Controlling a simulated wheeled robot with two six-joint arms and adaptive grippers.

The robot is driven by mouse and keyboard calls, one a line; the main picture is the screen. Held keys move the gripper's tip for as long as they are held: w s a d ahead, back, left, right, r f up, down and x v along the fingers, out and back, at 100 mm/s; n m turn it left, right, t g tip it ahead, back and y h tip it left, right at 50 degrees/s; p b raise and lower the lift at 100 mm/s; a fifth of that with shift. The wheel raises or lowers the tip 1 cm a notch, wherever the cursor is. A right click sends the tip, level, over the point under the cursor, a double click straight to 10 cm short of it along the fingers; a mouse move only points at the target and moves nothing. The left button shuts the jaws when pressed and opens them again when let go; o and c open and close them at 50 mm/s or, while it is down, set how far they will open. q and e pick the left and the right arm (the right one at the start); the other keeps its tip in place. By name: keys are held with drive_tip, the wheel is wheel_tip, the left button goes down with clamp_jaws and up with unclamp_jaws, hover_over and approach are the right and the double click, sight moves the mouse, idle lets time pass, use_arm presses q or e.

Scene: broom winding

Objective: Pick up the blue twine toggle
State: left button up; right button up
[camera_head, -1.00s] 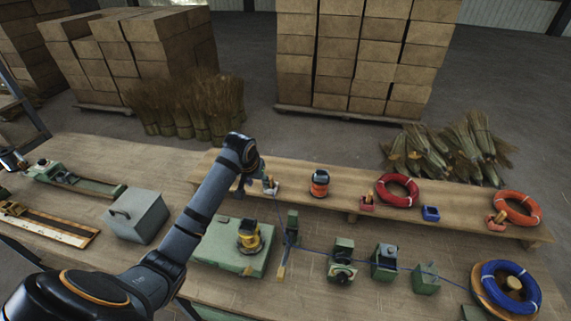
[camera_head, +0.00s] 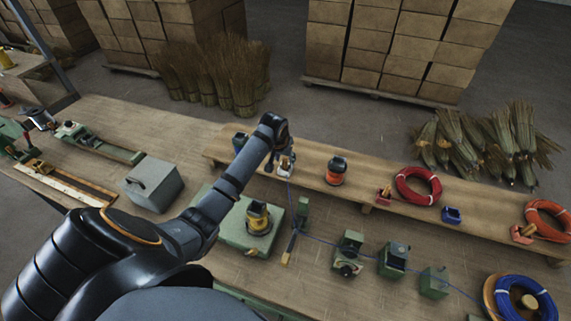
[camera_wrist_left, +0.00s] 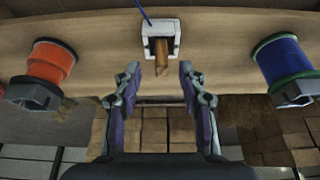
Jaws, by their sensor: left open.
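The blue twine toggle (camera_wrist_left: 162,57) is a small brown wooden peg seated in a pale, square-sided holder (camera_wrist_left: 158,32) on the raised shelf. A thin blue twine (camera_wrist_left: 145,14) runs from the holder. In the head view the holder (camera_head: 286,170) sits on the shelf right by my left gripper (camera_head: 280,158), which partly covers it. In the left wrist view my left gripper (camera_wrist_left: 160,78) is open, its two fingers apart and pointing at the toggle. The peg's end is centred between the fingertips; I cannot tell contact. My right gripper is not in view.
An orange spool (camera_wrist_left: 50,62) and a blue spool (camera_wrist_left: 283,60) flank the holder on the shelf (camera_head: 300,180). Red (camera_head: 418,186) and orange coils lie farther right. The twine crosses the bench past green fixtures (camera_head: 392,260).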

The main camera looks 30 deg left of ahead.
sight(285, 159)
use_arm(q)
drive_tip(key=x, duration=0.3)
drive_tip(key=shift+w+a+f+p, duration=0.15)
drive_tip(key=shift+p, duration=0.2)
drive_tip(key=shift+w+f, duration=0.15)
drive_tip(key=shift+f, duration=0.1)
drive_tip(key=shift+r, duration=0.1)
drive_tip(key=c, duration=0.5)
clamp_jaws()
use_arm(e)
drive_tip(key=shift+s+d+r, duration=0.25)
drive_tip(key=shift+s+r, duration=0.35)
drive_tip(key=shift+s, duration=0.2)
use_arm(q)
drive_tip(key=shift+r, duration=0.1)
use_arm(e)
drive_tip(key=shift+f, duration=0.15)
use_arm(q)
drive_tip(key=shift+r+b, duration=0.35)
drive_tip(key=shift+b, duration=0.1)
drive_tip(key=s+d+r+b, duration=0.2)
drive_tip(key=s+r+b, duration=0.1)
drive_tip(key=s+r, duration=0.9)
drive_tip(key=shift+s+b, duration=0.35)
drive_tip(key=shift+s, duration=0.7)
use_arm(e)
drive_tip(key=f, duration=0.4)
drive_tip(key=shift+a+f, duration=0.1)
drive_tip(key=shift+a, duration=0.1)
